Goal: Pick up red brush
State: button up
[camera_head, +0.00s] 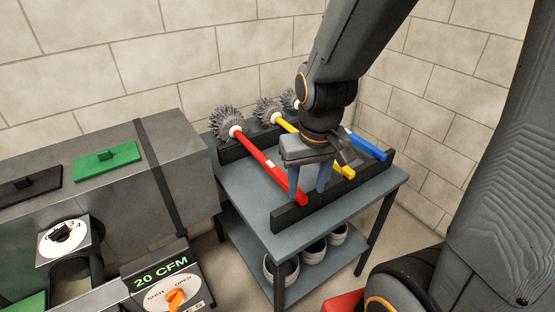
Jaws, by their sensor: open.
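The red brush (260,160) lies across a dark rack on the grey table, its round bristle head at the back left and its handle toward the front. My gripper (309,193) is open and points down over the front end of the red handle. One finger shows close to the handle and the other just to its right. I cannot tell whether the fingers touch the handle or straddle it.
A yellow brush (285,126) and a blue brush (367,147) lie to the right on the same rack (290,216), partly hidden by my arm. Bowls (281,271) stand on the lower shelf. A grey duct (120,190) with a dial stands close at the left. Brick walls close the back and right.

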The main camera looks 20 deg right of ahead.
notch_tip(320, 180, up, 5)
jog(key=w+t+p, duration=0.1)
jog(key=p, duration=0.3)
jog(key=n+t+y+p, duration=0.1)
jog(key=n+t+p, duration=0.1)
jog(key=n, duration=0.1)
send_over(282, 175)
jog(key=s+d, duration=0.1)
jog(key=s, duration=0.2)
notch_tip(282, 175, down, 9)
jog(key=shift+r, duration=0.15)
jog(key=shift+w+a+f+n+b, duration=0.15)
jog(key=shift+a+f+b, duration=0.05)
jog(key=shift+f, duration=0.25)
jog(key=shift+w+a+f+n+b, duration=0.1)
jog(key=shift+a+f+n+b, duration=0.05)
jog(key=shift+f, duration=0.3)
jog(key=shift+s+b+x, duration=0.2)
jog(key=shift+b+x, duration=2.1)
jog(key=shift+x, duration=1.05)
jog(key=shift+d, duration=0.1)
grip_shut()
